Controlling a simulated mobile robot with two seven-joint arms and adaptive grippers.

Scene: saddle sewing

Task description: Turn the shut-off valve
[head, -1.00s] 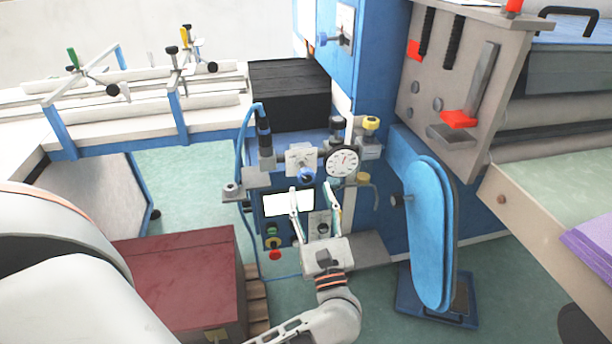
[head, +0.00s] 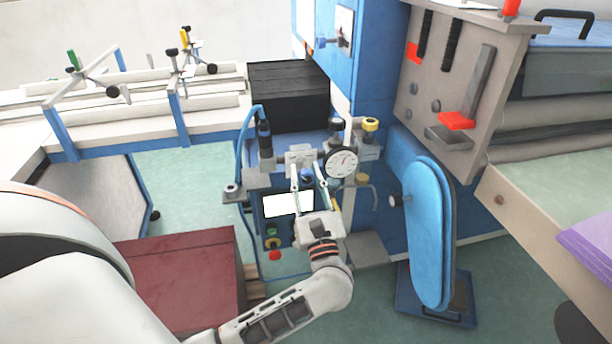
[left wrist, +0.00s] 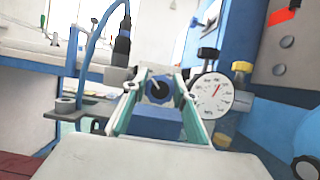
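The shut-off valve is a small blue knob (head: 307,178) on a grey block at the front of the blue machine, left of the dial gauge (head: 341,162). In the left wrist view the knob (left wrist: 158,90) faces the camera near the middle of the picture. My left gripper (head: 309,184) is in front of it with its fingers apart. In the left wrist view the fingers of this gripper (left wrist: 160,95) frame the knob on both sides. A gap seems to show on each side, but I cannot tell how deep the tips reach. My right gripper is not in view.
A screen (head: 288,204) and red and green buttons sit below the valve. A black hose fitting (head: 265,140) with a blue hose stands left of it. Yellow-capped regulator (head: 369,135) and blue padded arm (head: 430,230) are to the right. A dark red box (head: 180,270) stands at lower left.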

